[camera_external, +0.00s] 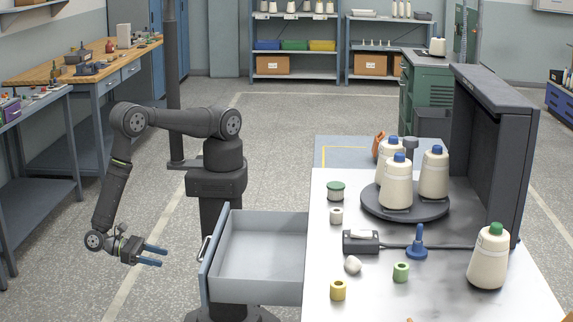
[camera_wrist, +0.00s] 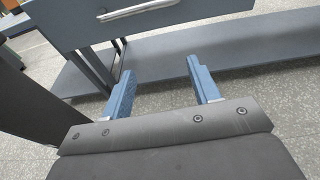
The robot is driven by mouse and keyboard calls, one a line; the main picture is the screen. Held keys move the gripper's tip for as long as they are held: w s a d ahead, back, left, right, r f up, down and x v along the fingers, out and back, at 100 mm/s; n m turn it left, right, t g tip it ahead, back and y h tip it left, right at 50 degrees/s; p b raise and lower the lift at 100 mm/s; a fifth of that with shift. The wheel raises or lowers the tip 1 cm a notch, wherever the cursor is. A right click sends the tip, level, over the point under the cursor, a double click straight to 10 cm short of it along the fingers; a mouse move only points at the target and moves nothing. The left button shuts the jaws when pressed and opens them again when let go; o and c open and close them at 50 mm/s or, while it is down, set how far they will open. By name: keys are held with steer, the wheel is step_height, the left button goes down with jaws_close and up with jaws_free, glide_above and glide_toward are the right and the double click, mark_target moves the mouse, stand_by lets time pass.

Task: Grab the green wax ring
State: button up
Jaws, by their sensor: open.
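The green wax ring (camera_external: 401,272) is a small light-green ring-shaped piece standing on the table, near the front, right of the yellow ring. My gripper (camera_external: 153,257) is open and empty, with blue fingers. It hangs low to the left of the open drawer, well apart from the green ring. In the wrist view my gripper (camera_wrist: 163,88) shows its two fingers spread with nothing between them. The green ring is not in the wrist view.
An open, empty drawer (camera_external: 255,290) juts from the table's left side, between my gripper and the tabletop. On the table are a yellow ring (camera_external: 338,290), a white lump (camera_external: 352,264), a blue cone-shaped tool (camera_external: 417,245), a green-topped cone (camera_external: 489,258) and a turntable (camera_external: 374,207) with cones.

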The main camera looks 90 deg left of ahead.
step_height(320, 180, up, 35)
steer(key=w+d+f+n+g, duration=0.35)
steer(key=w+d+n, duration=0.2)
steer(key=w, duration=0.55)
steer(key=w+d+f+n+g+y, duration=0.15)
steer(key=w+d+n+g, duration=0.35)
steer(key=w, duration=0.5)
steer(key=w+d+f+n+g, duration=0.35)
steer(key=w+d, duration=0.25)
steer(key=w, duration=0.5)
steer(key=w+r+n+h, duration=0.2)
steer(key=w+r+n, duration=0.15)
steer(key=w, duration=0.85)
steer(key=w+a+r+n+h, duration=0.1)
steer(key=w+r+n+h, duration=0.3)
steer(key=w, duration=0.8)
steer(key=w+r+n+h, duration=0.1)
steer(key=w+n, duration=0.4)
steer(key=w, duration=0.7)
glide_toward(405, 274)
steer(key=shift+w+a+f+m+g, duration=0.1)
steer(key=shift+a+f+m+g, duration=0.1)
steer(key=shift+f, duration=0.25)
steer(key=shift+w+a+f+m+g, duration=0.1)
steer(key=shift+a+f, duration=0.1)
steer(key=shift+f, duration=0.3)
steer(key=shift+w+x, duration=0.15)
steer(key=shift+x, duration=1.5)
steer(key=shift+w+x, duration=0.1)
steer(key=shift+x, duration=1.55)
